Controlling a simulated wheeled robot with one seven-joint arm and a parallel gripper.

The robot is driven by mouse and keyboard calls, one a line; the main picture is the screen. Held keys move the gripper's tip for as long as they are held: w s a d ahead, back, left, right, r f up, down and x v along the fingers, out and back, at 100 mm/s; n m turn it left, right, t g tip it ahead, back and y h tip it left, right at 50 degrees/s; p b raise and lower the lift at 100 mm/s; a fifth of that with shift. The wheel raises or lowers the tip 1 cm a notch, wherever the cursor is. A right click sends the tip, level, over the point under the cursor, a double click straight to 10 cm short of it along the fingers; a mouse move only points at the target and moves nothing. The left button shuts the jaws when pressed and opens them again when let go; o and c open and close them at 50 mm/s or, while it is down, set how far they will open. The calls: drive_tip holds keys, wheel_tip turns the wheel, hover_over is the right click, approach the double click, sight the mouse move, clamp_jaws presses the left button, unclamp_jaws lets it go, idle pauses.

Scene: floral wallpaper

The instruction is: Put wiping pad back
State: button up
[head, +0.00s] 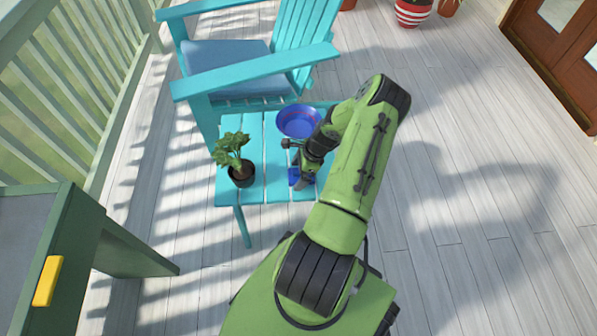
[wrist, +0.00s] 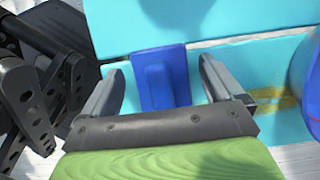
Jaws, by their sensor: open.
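A blue pad with a raised block along its middle, seemingly the wiping pad (wrist: 158,88), lies on the turquoise slatted table (head: 251,137). In the head view the blue pad (head: 308,178) is partly hidden by my gripper (head: 300,172). My gripper (wrist: 161,70) is open. In the wrist view its two fingers stand left and right of the pad, with visible gaps on both sides. The pad is not gripped. How far the fingertips are above the table I cannot tell.
A blue bowl (head: 298,122) stands close to my gripper on the table, and a potted plant (head: 240,170) stands to the left. A turquoise chair (head: 247,60) is behind. A green-framed cabinet (head: 60,235) with a yellow block (head: 47,281) is at lower left. The deck at right is clear.

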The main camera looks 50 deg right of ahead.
drive_tip(key=p+v, duration=0.4)
drive_tip(key=v, duration=0.8)
drive_tip(key=w+a+r+n+g+h, duration=0.1)
drive_tip(key=w+a+r+n, duration=0.3)
drive_tip(key=r, duration=0.4)
drive_tip(key=w+a+r+n+g+h, duration=0.1)
drive_tip(key=w+a+r+n, duration=0.2)
drive_tip(key=a+r+n, duration=0.4)
drive_tip(key=s+a+r+n+t+h, duration=0.1)
drive_tip(key=s+a+r+n, duration=0.1)
drive_tip(key=a+r+n, duration=0.45)
drive_tip(key=s+a+r+n+t+h, duration=0.1)
drive_tip(key=s+a+r+n, duration=0.25)
drive_tip(key=a+r, duration=0.6)
drive_tip(key=s+a+r+n+t+y, duration=0.1)
drive_tip(key=s+a+r+n+t, duration=0.1)
drive_tip(key=s+a+n, duration=0.4)
drive_tip(key=shift+s+r+n, duration=0.4)
drive_tip(key=shift+s+r, duration=0.05)
drive_tip(key=shift+s, duration=0.3)
